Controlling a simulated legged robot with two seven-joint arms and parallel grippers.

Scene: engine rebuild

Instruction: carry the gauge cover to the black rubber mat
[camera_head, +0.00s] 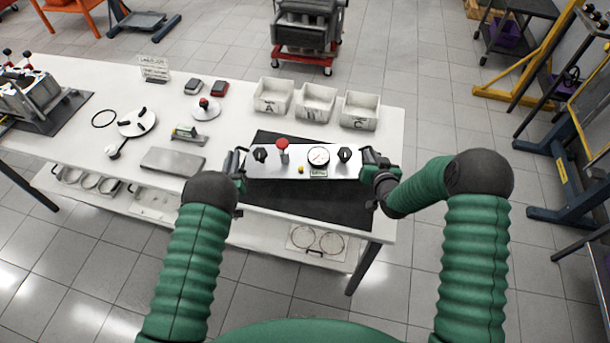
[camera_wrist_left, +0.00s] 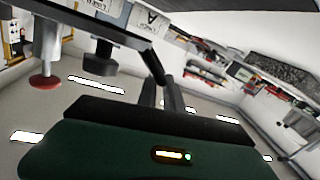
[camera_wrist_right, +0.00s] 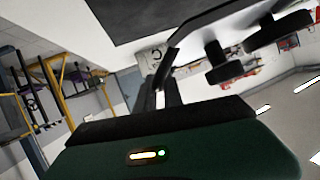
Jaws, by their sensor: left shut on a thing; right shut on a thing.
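The gauge cover (camera_head: 290,167) is a silver panel with a round dial, a red mushroom knob and black knobs. In the head view it is over the black rubber mat (camera_head: 320,205); I cannot tell whether it touches the mat. My left gripper (camera_head: 238,163) is shut on its left end. My right gripper (camera_head: 372,170) is shut on its right end. In the left wrist view the red knob (camera_wrist_left: 45,82) and the jaws (camera_wrist_left: 160,92) show. In the right wrist view the jaws (camera_wrist_right: 168,90) are at the panel's edge, beside black knobs (camera_wrist_right: 225,65).
White bins (camera_head: 316,103) stand behind the mat. Left of it on the white table (camera_head: 70,135) are a grey plate (camera_head: 174,160), a round white part (camera_head: 137,122), a black ring (camera_head: 104,118) and an engine block (camera_head: 35,95). The mat's front part is bare.

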